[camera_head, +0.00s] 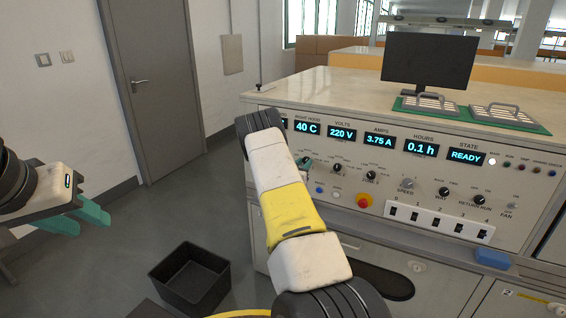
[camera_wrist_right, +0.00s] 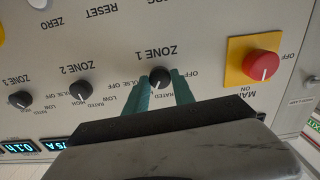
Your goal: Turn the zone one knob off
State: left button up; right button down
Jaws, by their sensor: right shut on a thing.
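The zone one knob (camera_wrist_right: 160,77) is a small dark round knob under the "ZONE 1" label, which appears upside down in the right wrist view. My right gripper (camera_wrist_right: 163,79) has its two teal fingers on either side of the knob, shut on it. The knob's exact pointer setting is hard to read. In the head view, my right gripper (camera_head: 305,162) is at the left part of the panel, where its wrist and fingers largely hide this knob. My left gripper (camera_head: 93,220) is open and empty, its teal fingers apart, far left of the panel.
Two similar zone knobs (camera_wrist_right: 80,90) (camera_wrist_right: 20,100) sit beside it. A red main switch (camera_wrist_right: 262,66) on a yellow plate is close on the other side. A black bin (camera_head: 190,280) stands on the floor. The floor between my left gripper and the console is otherwise clear.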

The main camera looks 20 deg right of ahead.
jog(key=n, duration=0.6)
jog(key=shift+a, duration=0.1)
jog(key=n, duration=0.5)
jog(key=shift+n, duration=0.4)
jog(key=n, duration=0.5)
jog(key=shift+f, duration=0.1)
jog(key=n, duration=0.5)
jog(key=shift+n, duration=0.4)
jog(key=c, duration=1.1)
grip_release()
jog(key=shift+o, duration=0.2)
jog(key=shift+s, duration=0.1)
